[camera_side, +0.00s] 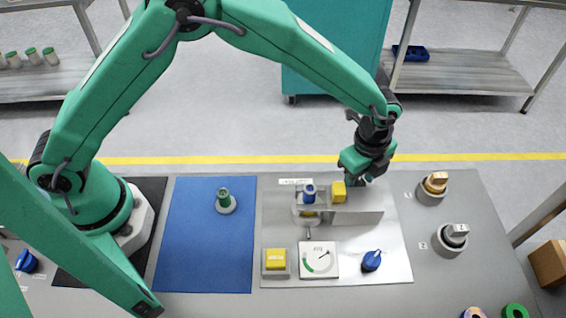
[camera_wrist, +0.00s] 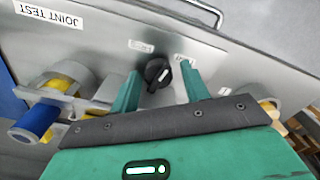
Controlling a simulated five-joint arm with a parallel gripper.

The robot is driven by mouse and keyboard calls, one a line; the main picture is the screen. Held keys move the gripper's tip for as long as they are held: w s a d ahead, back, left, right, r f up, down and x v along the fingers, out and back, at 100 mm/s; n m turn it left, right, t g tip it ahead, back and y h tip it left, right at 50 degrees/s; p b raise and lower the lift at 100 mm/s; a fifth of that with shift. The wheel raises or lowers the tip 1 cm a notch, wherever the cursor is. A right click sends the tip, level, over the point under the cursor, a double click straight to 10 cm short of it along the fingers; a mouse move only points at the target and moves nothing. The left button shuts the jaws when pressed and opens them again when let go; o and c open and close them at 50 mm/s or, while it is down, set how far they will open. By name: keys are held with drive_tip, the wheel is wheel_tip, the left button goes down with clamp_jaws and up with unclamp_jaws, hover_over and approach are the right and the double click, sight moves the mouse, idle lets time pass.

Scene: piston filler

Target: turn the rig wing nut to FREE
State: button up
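The rig wing nut appears to be the black knob (camera_wrist: 157,73) with a white mark, on the grey metal face in the wrist view. The white mark lies on its right side, slanting. Two small white labels sit above it, a left one (camera_wrist: 141,47) and a right one (camera_wrist: 184,58), too blurred to read surely. My gripper (camera_wrist: 160,69) is open, its teal fingers on either side of the knob with gaps visible; contact cannot be told. In the side view my gripper (camera_side: 354,181) is low behind the rig (camera_side: 357,217), and the nut is hidden there.
The rig carries a blue-topped cylinder (camera_side: 309,192) and a yellow block (camera_side: 339,191). In front are a yellow button (camera_side: 275,260), a dial gauge (camera_side: 318,259) and a blue knob (camera_side: 371,261). Two knobs (camera_side: 435,185) (camera_side: 454,236) stand right. A green-capped bottle (camera_side: 225,200) stands on the blue mat (camera_side: 205,250).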

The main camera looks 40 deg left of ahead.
sight(357, 182)
drive_tip(key=shift+s+f+m, duration=0.1)
drive_tip(key=shift+s+m, duration=0.1)
drive_tip(key=shift+m, duration=0.2)
drive_tip(key=m, duration=0.5)
drive_tip(key=shift+w, duration=0.1)
drive_tip(key=r, duration=0.8)
drive_tip(key=shift+a+r, duration=0.25)
drive_tip(key=shift+r, duration=0.05)
drive_tip(key=s+a+r+n+t, duration=0.1)
drive_tip(key=s+a+r+n, duration=0.2)
drive_tip(key=a+r+n, duration=0.3)
drive_tip(key=s+a+r+n+t, duration=0.1)
drive_tip(key=s+a+r+n, duration=0.2)
drive_tip(key=a+r+n, duration=0.4)
drive_tip(key=shift+s+a+r+t+h, duration=0.3)
drive_tip(key=shift+a+r, duration=0.35)
drive_tip(key=shift+a, duration=2.2)
drive_tip(key=shift+w+d, duration=0.1)
drive_tip(key=shift+w, duration=0.05)
